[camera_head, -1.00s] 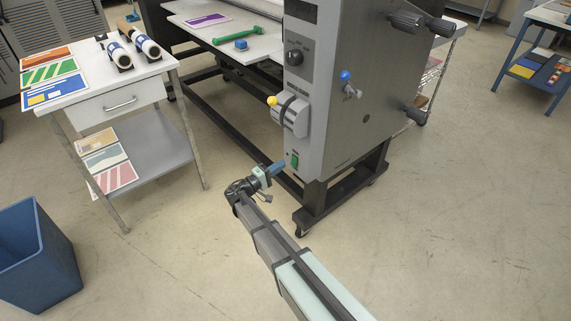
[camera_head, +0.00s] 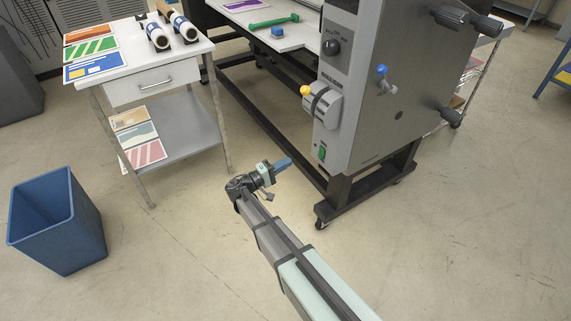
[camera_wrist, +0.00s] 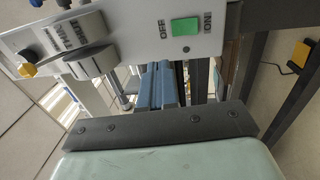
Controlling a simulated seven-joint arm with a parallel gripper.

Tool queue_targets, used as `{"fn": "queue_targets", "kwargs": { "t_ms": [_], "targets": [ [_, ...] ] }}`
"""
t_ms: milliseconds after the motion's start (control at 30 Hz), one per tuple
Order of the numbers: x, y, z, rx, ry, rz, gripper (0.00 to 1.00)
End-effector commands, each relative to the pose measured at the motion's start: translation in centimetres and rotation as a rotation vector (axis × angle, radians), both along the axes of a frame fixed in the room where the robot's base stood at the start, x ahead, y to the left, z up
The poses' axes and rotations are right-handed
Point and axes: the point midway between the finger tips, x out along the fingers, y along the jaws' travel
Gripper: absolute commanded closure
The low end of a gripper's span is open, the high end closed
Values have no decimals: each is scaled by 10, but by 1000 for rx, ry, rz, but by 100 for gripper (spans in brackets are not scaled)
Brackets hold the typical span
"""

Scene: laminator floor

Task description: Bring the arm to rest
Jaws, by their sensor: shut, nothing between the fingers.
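My gripper (camera_head: 283,164) hangs over the open floor in the head view, left of the laminator (camera_head: 385,80) and apart from it. Its blue fingers are together and nothing shows between them. My arm reaches up to it from the bottom of the picture. In the wrist view the blue fingers of my gripper (camera_wrist: 158,84) lie side by side below the laminator's control panel (camera_wrist: 150,40). A green switch (camera_wrist: 185,27) between OFF and ON labels shows there.
A side table (camera_head: 140,60) with prints and rolls stands at the left. A blue bin (camera_head: 60,215) stands on the floor at the lower left. The laminator's black frame (camera_head: 345,195) is just right of my gripper. The floor at the lower right is clear.

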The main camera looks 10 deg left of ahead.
Motion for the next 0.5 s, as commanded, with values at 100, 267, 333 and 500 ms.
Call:
{"fn": "queue_targets", "kwargs": {
  "t_ms": [100,267,333,500],
  "targets": [
    [0,0,0,0,0,0,100],
    [0,0,0,-4,4,-1,100],
    [0,0,0,-14,14,-1,100],
    [3,2,-10,-35,102,9,100]
  ]
}}
